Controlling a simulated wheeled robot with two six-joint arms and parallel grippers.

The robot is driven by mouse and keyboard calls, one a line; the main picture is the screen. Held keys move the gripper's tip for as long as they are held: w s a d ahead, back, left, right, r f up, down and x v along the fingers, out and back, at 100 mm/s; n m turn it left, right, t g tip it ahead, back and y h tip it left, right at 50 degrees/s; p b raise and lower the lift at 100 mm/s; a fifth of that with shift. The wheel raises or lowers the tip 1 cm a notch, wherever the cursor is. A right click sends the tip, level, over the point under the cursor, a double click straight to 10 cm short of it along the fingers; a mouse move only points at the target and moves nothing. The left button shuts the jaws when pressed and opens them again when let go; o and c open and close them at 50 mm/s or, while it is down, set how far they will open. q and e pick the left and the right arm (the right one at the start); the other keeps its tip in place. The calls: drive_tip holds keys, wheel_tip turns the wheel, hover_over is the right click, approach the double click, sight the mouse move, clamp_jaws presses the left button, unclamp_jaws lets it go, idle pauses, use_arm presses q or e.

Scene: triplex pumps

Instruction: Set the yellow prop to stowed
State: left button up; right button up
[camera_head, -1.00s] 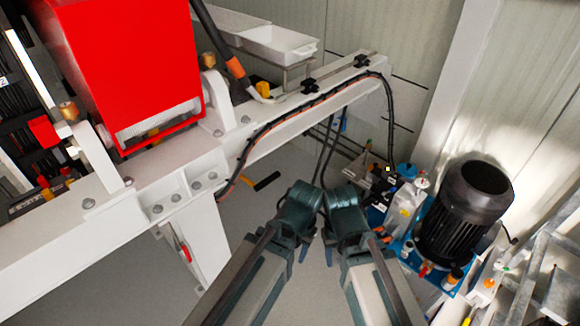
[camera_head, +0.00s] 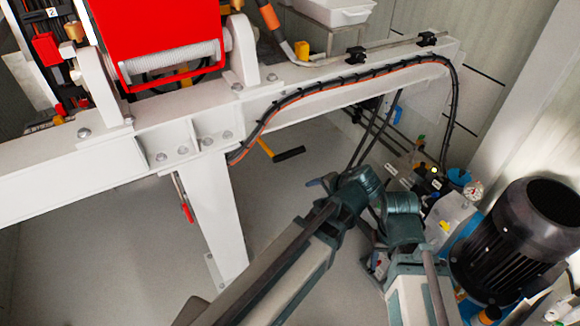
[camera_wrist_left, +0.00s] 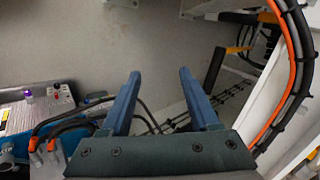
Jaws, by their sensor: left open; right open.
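The yellow prop (camera_head: 265,147) is a short yellow bar with a black grip (camera_head: 290,154), sticking out below the white beam. What looks like the same yellow bar (camera_wrist_left: 237,50) with its dark grip (camera_wrist_left: 215,70) shows right of my fingers in the left wrist view. My left gripper (camera_head: 318,183) is right of and below the grip in the head view, apart from it. Its two fingers (camera_wrist_left: 160,74) are spread and empty in the left wrist view. My right gripper (camera_head: 372,240) is beside it at the right; its fingers are mostly hidden by its wrist.
The white beam (camera_head: 190,140) crosses above the prop, with a leg (camera_head: 212,205) at left and a black-orange cable loop (camera_head: 350,78) along it. A black motor (camera_head: 510,240) and blue unit stand close at right. The grey floor (camera_head: 110,250) is clear at left.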

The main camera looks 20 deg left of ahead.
use_arm(q)
drive_tip(key=w+a+f+m+t+y+b, duration=0.1)
drive_tip(key=w+a+m+t+y+b, duration=0.2)
drive_tip(key=w+b, duration=0.7)
drive_tip(key=a+t+y+b, duration=0.1)
drive_tip(key=a+t+y, duration=0.1)
drive_tip(key=a, duration=0.1)
drive_tip(key=shift+f+t+y+b, duration=0.3)
drive_tip(key=shift+f+b, duration=0.05)
drive_tip(key=shift+f, duration=0.05)
use_arm(e)
wheel_tip(320, 180, down, 15)
drive_tip(key=shift+r, duration=0.2)
use_arm(q)
drive_tip(key=shift+a, duration=0.1)
